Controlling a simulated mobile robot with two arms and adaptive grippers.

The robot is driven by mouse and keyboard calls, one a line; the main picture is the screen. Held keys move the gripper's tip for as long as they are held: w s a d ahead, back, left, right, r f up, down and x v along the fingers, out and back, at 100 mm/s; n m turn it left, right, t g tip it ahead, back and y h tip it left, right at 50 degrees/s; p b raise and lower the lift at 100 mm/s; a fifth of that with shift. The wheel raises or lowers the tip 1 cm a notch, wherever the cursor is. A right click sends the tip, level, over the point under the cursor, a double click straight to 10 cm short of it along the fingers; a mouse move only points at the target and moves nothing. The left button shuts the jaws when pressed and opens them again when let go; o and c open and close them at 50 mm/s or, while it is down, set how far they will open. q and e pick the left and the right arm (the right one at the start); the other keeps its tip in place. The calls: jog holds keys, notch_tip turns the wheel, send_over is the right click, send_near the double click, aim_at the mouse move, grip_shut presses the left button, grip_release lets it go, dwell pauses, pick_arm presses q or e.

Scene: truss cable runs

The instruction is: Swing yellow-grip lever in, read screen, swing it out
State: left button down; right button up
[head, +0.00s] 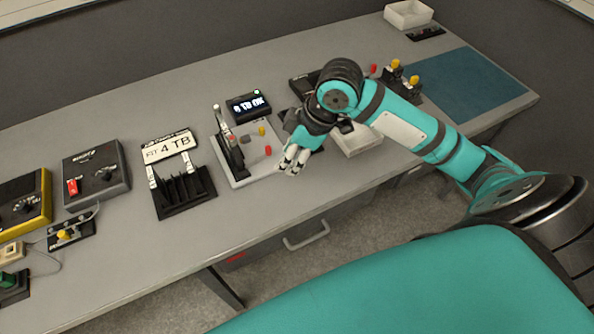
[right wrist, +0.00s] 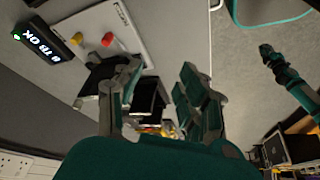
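A white board (head: 245,178) on the bench carries a black stand, a yellow grip (head: 262,131) and a red grip (head: 267,150). The yellow grip (right wrist: 82,40) and red grip (right wrist: 107,39) also show in the right wrist view. I cannot tell from these views how far the yellow-grip lever is swung. A small black screen (head: 247,107) behind the board shows "8 TB OK" with a green light. My right gripper (head: 292,160) is just right of the board, empty, its fingers apart in the right wrist view (right wrist: 163,82). A teal and dark arm part shows there at right, unclear.
A card reading "FIT 4 TB" (head: 168,147) stands behind a black slotted rack (head: 184,193) left of the board. A white bin (head: 358,140) sits under my right arm. Control boxes (head: 97,175) are further left. A blue mat (head: 465,85) lies clear at right.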

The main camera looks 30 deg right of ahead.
jog(key=s+a+f+m+t, duration=0.1)
jog(key=s+a+f+m, duration=0.3)
jog(key=s+f, duration=0.4)
jog(key=shift+s+f+m+h, duration=0.3)
jog(key=shift+s+f+h, duration=0.1)
jog(key=shift+f, duration=0.4)
